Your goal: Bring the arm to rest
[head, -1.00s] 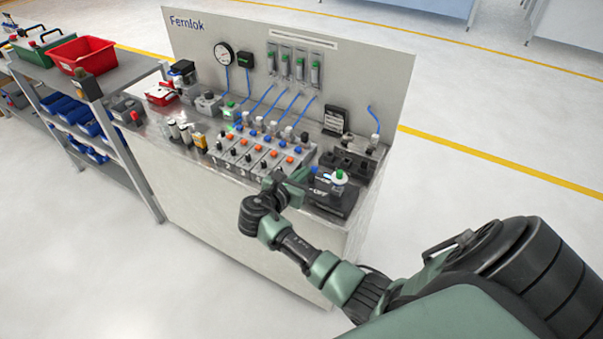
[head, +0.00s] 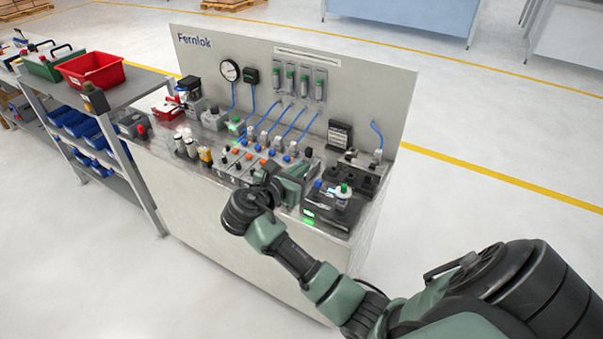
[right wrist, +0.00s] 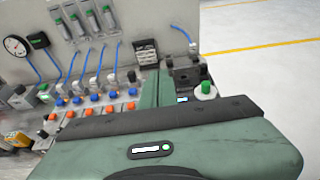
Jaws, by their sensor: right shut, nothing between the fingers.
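My right arm, green and black, reaches in from the lower right of the head view. Its right gripper (head: 294,180) is shut and empty, over the front right of the test bench (head: 250,235), beside the row of valves with orange and blue knobs (head: 262,160). It hides part of that row. In the right wrist view the gripper's green body fills the lower middle, and the fingertips cannot be made out clearly. My left gripper is not in view.
A black box (head: 330,212) with a green-lit front and a white and green knob stands right of the gripper. The bench's back panel (head: 380,95) rises behind. A shelf with a red bin (head: 90,70) stands left. The floor right of the bench is clear.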

